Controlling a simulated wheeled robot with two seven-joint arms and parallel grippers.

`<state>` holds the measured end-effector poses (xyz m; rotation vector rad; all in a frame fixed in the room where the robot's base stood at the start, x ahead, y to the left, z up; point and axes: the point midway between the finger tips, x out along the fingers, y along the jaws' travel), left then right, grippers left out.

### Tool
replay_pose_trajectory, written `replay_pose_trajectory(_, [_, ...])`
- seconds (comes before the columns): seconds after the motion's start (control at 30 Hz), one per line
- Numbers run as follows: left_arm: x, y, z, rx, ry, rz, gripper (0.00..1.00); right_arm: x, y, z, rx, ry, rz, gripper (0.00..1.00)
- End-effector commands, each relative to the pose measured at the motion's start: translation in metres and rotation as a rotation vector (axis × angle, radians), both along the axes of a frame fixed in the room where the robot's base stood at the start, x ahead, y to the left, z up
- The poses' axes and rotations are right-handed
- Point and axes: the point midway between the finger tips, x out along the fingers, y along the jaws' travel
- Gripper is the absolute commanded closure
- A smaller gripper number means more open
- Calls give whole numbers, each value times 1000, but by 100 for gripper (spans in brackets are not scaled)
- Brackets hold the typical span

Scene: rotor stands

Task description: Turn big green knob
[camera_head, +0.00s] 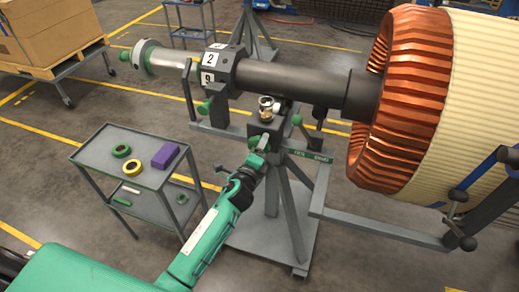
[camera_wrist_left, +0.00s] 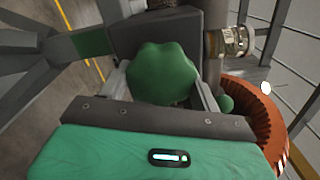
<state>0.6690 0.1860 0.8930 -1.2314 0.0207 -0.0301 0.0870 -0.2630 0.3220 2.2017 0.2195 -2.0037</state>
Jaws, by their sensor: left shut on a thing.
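The big green knob (camera_wrist_left: 162,75) is lobed and fills the middle of the left wrist view. It sits on the front of a dark grey block on the rotor stand (camera_head: 272,190). My left gripper (camera_head: 258,150) reaches up to the stand's top from below, and its two fingers lie on either side of the knob, shut on it. In the head view the gripper mostly hides the knob. My right gripper is not in view.
The rotor shaft (camera_head: 300,82) lies above the stand, with copper windings (camera_head: 395,110) at right. A brass and steel fitting (camera_head: 266,108) stands just above the knob. A grey cart (camera_head: 95,150) with tape rolls and a purple box stands at left.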

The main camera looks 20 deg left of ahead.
Motion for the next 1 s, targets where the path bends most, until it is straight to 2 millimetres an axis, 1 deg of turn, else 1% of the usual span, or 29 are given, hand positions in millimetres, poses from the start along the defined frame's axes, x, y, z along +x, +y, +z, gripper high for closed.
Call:
replay_pose_trajectory(0.17, [-1, -1, -2, -169, 9, 1, 59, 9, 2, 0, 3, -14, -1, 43])
replay_pose_trajectory(0.27, [-1, -1, -1, -263, 12, 0, 59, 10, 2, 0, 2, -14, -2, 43])
replay_pose_trajectory(0.7, [-1, -1, 2, -659, 26, 1, 59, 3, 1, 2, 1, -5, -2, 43])
replay_pose_trajectory(1.0, [-1, 0, 2, -843, 33, 1, 59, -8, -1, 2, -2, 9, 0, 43])
